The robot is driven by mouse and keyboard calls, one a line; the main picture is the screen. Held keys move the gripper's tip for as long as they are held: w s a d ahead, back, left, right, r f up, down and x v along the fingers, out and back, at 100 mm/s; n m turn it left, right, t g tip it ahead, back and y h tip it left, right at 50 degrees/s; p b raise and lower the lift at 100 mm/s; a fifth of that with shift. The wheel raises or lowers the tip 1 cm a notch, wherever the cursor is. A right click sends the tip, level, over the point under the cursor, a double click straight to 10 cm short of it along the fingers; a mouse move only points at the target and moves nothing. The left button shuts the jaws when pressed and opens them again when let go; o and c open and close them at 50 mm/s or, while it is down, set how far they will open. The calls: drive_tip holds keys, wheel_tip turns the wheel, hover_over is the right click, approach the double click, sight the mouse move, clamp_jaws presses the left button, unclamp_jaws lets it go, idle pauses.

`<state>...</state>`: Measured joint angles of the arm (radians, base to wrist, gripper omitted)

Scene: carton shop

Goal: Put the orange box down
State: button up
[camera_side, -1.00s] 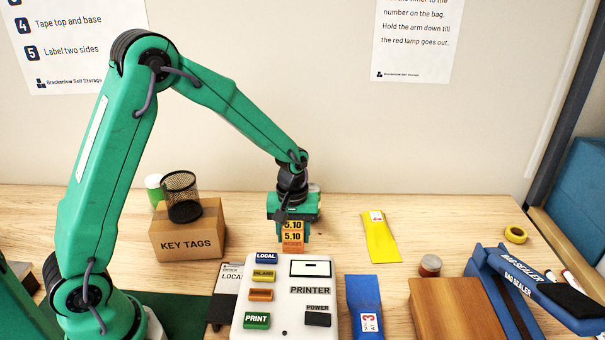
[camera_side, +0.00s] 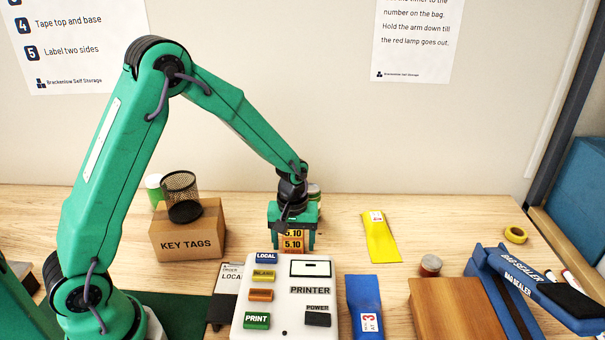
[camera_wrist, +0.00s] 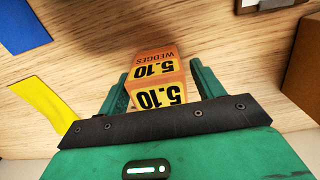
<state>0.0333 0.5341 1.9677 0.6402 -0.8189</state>
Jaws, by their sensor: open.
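The orange box (camera_side: 292,238), printed "5.10" and "WEDGES", is upright behind the printer (camera_side: 297,300). Its lower part is hidden by the printer in the side view. In the wrist view the box (camera_wrist: 158,72) shows between my two green fingers, with a gap visible on at least one side. My gripper (camera_side: 292,246) is open around the box, pointing down over the wooden bench (camera_side: 345,225). The box appears to stand on the bench, though its base is hidden.
A KEY TAGS carton (camera_side: 188,235) with a black mesh cup (camera_side: 181,197) is left of the box. A yellow bag (camera_side: 380,238) lies to the right. A blue bag (camera_side: 364,308), a small jar (camera_side: 430,265) and the bag sealer (camera_side: 530,285) are further right.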

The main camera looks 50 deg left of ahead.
sight(291, 233)
drive_tip(key=shift+r, duration=0.1)
wheel_tip(291, 233, up, 12)
drive_tip(key=shift+f, duration=0.15)
drive_tip(key=shift+r, duration=0.25)
idle(0.4)
idle(0.5)
drive_tip(key=s+r+m+t, duration=0.2)
drive_tip(key=s+r+m, duration=0.2)
drive_tip(key=s, duration=0.6)
drive_tip(key=s+a+r+m+t, duration=0.1)
drive_tip(key=s+r+m+t, duration=0.2)
drive_tip(key=s, duration=0.7)
wheel_tip(291, 233, up, 4)
drive_tip(key=shift+a+r+m+t, duration=0.2)
drive_tip(key=shift+m+t, duration=0.1)
drive_tip(key=shift+m, duration=0.7)
